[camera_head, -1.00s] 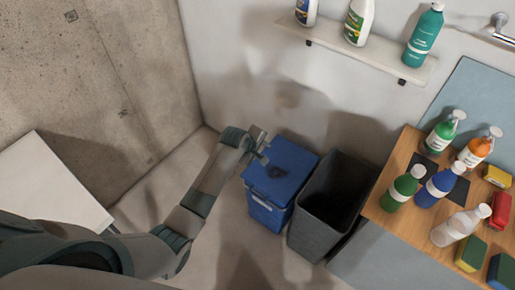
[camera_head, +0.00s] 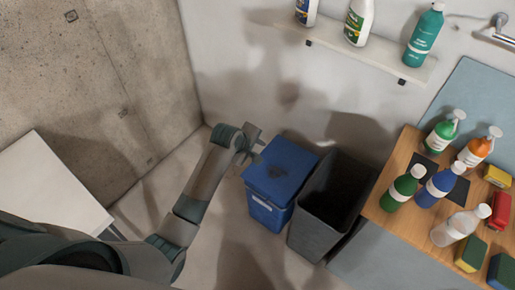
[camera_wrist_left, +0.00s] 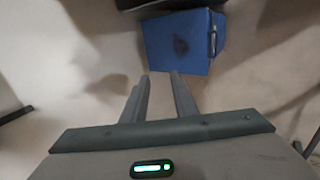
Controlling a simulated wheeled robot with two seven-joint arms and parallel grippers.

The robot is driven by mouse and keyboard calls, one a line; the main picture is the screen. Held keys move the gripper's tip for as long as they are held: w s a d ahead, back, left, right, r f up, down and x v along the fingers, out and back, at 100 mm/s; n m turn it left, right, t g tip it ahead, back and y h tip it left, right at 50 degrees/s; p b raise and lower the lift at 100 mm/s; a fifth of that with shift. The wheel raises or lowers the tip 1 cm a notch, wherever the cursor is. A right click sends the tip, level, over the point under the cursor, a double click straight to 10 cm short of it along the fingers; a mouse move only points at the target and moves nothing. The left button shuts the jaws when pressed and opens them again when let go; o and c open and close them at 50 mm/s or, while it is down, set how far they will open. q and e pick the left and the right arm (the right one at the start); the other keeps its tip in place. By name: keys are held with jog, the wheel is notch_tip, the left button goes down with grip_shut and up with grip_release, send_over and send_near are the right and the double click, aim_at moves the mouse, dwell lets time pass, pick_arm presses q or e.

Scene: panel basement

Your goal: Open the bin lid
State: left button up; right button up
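The blue bin (camera_head: 268,213) stands on the floor near the wall, and its blue lid (camera_head: 282,168) is shut. The lid also shows at the top of the left wrist view (camera_wrist_left: 180,42), with a dark patch on it, which may be a shadow. My left gripper (camera_head: 250,150) is just left of the lid in the head view. In the left wrist view its two fingers (camera_wrist_left: 160,76) are apart with nothing between them, their tips near the lid's edge. Whether they touch the bin I cannot tell. My right gripper is not in view.
A dark open-topped bin (camera_head: 318,236) stands right beside the blue bin. A wooden counter (camera_head: 405,218) with several bottles and sponges is at the right. A shelf (camera_head: 345,55) with bottles is on the wall. A white panel (camera_head: 55,190) is at the left.

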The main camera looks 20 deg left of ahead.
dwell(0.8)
pick_arm(q)
jog(key=s+a+f+m+g+y+b, duration=0.1)
jog(key=s+f+m+b, duration=0.15)
jog(key=s+f, duration=0.75)
jog(key=s+a+f+m+g+b, duration=0.1)
jog(key=s+f+m+b, duration=0.15)
jog(key=f, duration=1.25)
jog(key=s+a+f+m+g+y+b, duration=0.1)
jog(key=s+a+f+m+b, duration=0.15)
jog(key=s+f, duration=0.8)
jog(key=s+a+f+m+g+b, duration=0.1)
jog(key=s+f+m+b, duration=0.1)
jog(key=s+f, duration=0.6)
jog(key=s+a+f+m+b, duration=0.1)
jog(key=s+f+m+b, duration=0.2)
jog(key=s+f, duration=0.5)
jog(key=s+a+f+m+g+b, duration=0.1)
jog(key=s+f+m+b, duration=0.2)
jog(key=s+f, duration=0.5)
jog(key=s+m, duration=0.1)
jog(key=s, duration=0.9)
jog(key=shift+s+f+g, duration=0.3)
jog(key=shift+f, duration=0.1)
grip_shut()
